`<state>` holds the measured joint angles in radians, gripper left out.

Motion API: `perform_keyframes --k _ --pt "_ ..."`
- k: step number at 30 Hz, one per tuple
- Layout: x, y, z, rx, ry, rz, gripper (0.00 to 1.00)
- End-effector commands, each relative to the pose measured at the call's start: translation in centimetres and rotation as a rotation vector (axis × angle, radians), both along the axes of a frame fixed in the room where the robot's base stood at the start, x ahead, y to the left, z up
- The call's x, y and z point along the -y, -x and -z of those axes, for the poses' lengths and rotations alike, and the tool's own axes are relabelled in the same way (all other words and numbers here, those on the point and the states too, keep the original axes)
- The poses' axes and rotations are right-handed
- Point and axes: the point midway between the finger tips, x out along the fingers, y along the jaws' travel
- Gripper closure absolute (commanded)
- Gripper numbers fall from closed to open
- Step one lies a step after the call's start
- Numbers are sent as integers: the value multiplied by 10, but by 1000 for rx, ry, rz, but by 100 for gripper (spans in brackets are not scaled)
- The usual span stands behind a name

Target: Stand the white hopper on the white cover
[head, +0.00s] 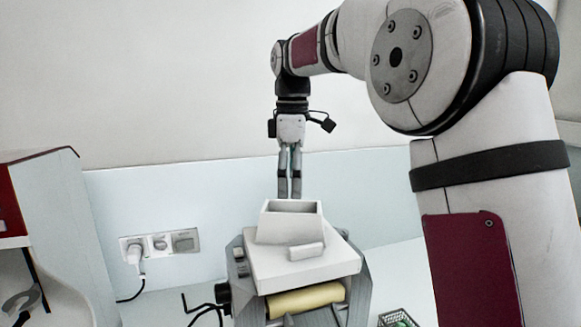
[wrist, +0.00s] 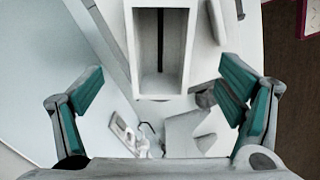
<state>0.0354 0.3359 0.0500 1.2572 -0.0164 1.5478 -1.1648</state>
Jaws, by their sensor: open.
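The white hopper (head: 289,229) is an open-topped box with sloping sides. In the head view it appears upright on the rear part of the white cover (head: 322,265), which tops the grey machine. In the wrist view I look down into the hopper (wrist: 160,84), which has a dark slot inside. My gripper (head: 290,195) points down, with its fingertips just above the hopper's back rim in the head view. In the wrist view the teal-padded fingers of my gripper (wrist: 162,75) are wide apart and hold nothing. The hopper's underside is hidden.
A yellowish roller (head: 305,300) shows under the cover's front. A wall socket plate (head: 160,244) with a plug is at the left. A red-and-white cabinet (head: 50,205) stands far left. A small basket (head: 397,318) with green contents sits at lower right.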

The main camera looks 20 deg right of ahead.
Motion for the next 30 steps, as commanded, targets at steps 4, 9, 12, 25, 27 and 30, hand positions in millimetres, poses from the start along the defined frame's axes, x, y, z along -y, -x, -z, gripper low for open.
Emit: perform_keyframes --k 4,9,12,25,27,30 --pt "0 -2 -26 3 0 0 12" --pt "0 -1 -41 1 0 0 12" --pt "0 0 -45 -1 0 0 12" --pt "-2 45 -55 76 1 176 12" --pt "-3 65 -54 107 -3 252 12" --pt "-3 92 -51 154 -16 363 12"
